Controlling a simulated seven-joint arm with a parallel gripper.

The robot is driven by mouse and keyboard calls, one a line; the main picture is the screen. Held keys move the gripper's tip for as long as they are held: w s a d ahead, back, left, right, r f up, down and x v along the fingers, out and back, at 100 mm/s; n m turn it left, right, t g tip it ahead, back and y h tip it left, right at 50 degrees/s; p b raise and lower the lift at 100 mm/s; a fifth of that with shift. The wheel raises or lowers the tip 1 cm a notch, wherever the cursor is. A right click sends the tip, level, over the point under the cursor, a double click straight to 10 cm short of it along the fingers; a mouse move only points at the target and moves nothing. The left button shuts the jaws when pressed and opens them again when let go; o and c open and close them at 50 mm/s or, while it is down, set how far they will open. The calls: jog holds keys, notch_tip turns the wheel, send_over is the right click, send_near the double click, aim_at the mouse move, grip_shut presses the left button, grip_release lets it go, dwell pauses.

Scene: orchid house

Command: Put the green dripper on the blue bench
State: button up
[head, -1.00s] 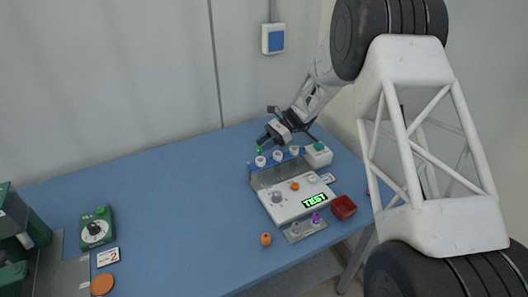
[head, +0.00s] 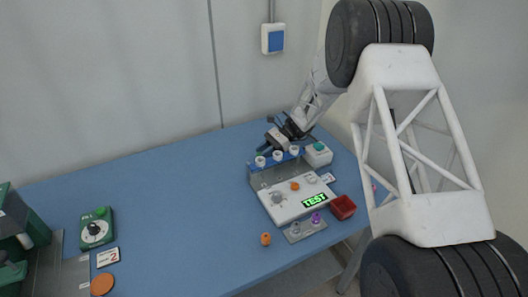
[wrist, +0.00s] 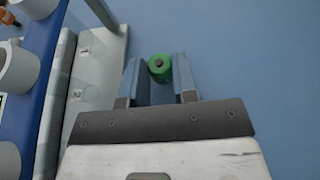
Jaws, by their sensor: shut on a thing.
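The green dripper (wrist: 159,68) sits between the two fingertips of my gripper (wrist: 160,74) in the wrist view. My gripper is shut on it, with plain blue bench (wrist: 260,60) around and below it. In the head view my gripper (head: 263,149) is low at the back of the blue bench (head: 180,190), behind the row of white cups. The dripper cannot be made out there. I cannot tell whether it touches the bench surface.
The blue rack with white cups (head: 277,156) and the test unit (head: 290,202) stand just in front of my gripper. A white box with a green button (head: 318,155) is to the right. A red tray (head: 342,207) and orange dripper (head: 266,239) are nearer. The bench's middle is clear.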

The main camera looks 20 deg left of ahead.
jog(key=o, duration=0.9)
jog(key=shift+r, duration=0.15)
jog(key=v, duration=1.2)
dwell(0.3)
